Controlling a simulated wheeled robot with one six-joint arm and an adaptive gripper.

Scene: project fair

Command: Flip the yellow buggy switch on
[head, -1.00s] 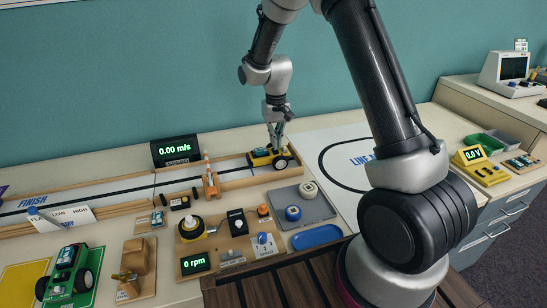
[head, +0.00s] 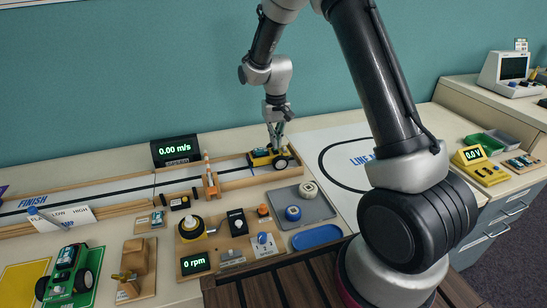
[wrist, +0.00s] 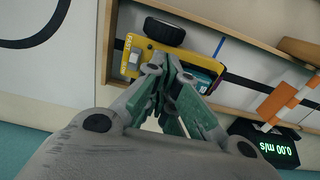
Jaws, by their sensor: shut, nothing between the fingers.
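The yellow buggy (head: 261,160) stands at the right end of the track, in the wooden-railed lane. In the wrist view, its yellow deck (wrist: 122,50) has a dark wheel, a small pale switch-like part (wrist: 134,57) and a teal part beside my fingers. I cannot tell the switch position. My gripper (head: 276,146) points down over the buggy. Its green-grey fingers are shut and empty, and in the wrist view the tips (wrist: 160,62) lie just beside the pale part. I cannot tell whether they touch the buggy.
An orange-striped post (head: 209,178) and the speed display (head: 175,150) reading 0.00 m/s stand left along the track. A motor board (head: 228,242) and a grey tray (head: 300,207) lie in front. A green buggy (head: 68,272) sits at the lower left.

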